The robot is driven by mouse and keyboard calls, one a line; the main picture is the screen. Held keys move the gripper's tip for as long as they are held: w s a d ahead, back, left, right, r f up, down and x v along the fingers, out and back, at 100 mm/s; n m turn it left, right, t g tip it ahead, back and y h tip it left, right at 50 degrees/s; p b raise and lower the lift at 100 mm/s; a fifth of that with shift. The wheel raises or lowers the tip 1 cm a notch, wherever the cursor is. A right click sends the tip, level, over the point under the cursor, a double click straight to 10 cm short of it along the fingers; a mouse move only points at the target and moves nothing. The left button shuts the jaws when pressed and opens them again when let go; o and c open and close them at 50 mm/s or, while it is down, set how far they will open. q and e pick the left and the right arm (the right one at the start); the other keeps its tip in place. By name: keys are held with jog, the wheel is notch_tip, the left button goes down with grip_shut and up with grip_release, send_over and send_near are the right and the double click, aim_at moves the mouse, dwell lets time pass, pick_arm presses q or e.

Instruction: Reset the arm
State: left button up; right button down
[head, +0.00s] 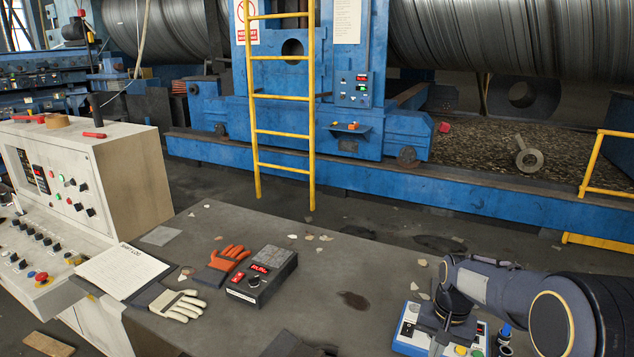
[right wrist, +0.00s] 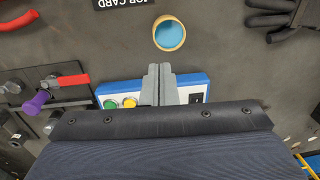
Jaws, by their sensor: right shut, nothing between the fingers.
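My right arm comes in from the lower right of the head view. Its gripper (head: 438,340) points down over a blue-and-white control box (head: 410,335) at the table's front right. In the right wrist view the two grey fingers (right wrist: 159,84) are together and empty. They cover the middle of the same box (right wrist: 190,90), which shows a green button, a yellow button and a black switch. I cannot tell whether the fingertips touch the box. My left gripper is in neither view.
The grey table (head: 330,270) holds a black box with a red display (head: 262,275), an orange glove (head: 230,257), a pale glove (head: 180,305) and a paper sheet (head: 122,270). A round blue-centred ring (right wrist: 169,33) and red-handled levers (right wrist: 60,82) lie near the right gripper.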

jog(key=s+a+r+n+t+y+b, duration=0.1)
jog(key=s+r+y, duration=0.1)
jog(key=s+r, duration=0.35)
jog(key=s+r+t+y, duration=0.1)
jog(key=s+r+t, duration=0.1)
jog(key=s, duration=0.7)
jog(key=s+a+n+t, duration=0.2)
jog(key=s+a, duration=0.1)
jog(key=s, duration=1)
jog(key=shift+a+f+n+b, duration=0.3)
jog(key=shift+a+f+b, duration=0.1)
jog(key=shift+b, duration=0.05)
